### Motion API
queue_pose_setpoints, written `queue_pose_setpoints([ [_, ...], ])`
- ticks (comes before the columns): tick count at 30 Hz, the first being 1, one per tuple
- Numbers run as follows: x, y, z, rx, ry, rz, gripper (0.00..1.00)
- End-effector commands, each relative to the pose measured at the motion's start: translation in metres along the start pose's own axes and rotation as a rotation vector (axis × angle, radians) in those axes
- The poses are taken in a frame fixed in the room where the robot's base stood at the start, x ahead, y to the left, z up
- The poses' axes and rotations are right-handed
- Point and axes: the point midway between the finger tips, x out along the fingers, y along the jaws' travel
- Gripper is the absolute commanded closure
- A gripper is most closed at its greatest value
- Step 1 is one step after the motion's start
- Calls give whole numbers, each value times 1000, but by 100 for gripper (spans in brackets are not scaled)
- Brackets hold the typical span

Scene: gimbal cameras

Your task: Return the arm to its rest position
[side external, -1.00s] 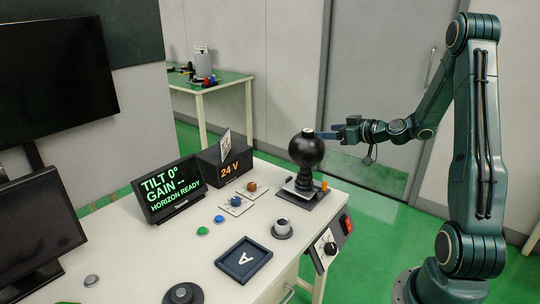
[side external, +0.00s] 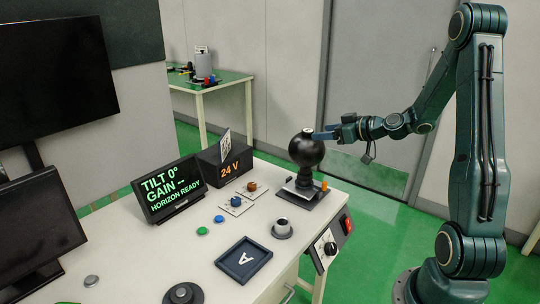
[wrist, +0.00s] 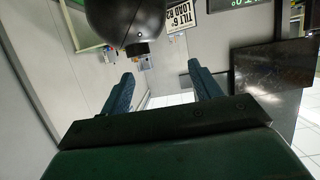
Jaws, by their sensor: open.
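My gripper (side external: 326,134) is at the end of the dark green arm, at the height of the top of a black ball-shaped camera (side external: 306,150). The ball stands on a dark base (side external: 306,194) near the right end of the white table. The gripper is just right of the ball in the side view; I cannot tell there whether it touches. In the wrist view the two blue fingers (wrist: 164,88) are spread with nothing between them. The black ball (wrist: 125,18) shows beyond them at the top, with a short knob on it.
The white table (side external: 180,255) holds a screen (side external: 168,188) reading "TILT 0°", a black 24 V box (side external: 226,165), several buttons and a dark tray marked A (side external: 243,273). A grey door stands behind the arm. The space above the table's front is free.

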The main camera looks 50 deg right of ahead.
Motion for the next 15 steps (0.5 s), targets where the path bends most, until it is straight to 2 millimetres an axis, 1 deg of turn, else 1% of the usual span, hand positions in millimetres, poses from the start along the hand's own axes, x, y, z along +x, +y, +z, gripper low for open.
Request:
queue_pose_setpoints([
  [1, 1, -14, -6, -16, -18, -27, 37],
  [2, 1, -22, -8, -24, -32, -42, 37],
  [7, -2, -73, -19, -70, -132, -132, 37],
  [9, -6, -94, -22, -88, -179, -162, 37],
  [11, -11, -110, -24, -102, -219, -184, 37],
  [15, -26, -146, -27, -132, -309, -218, 37],
])
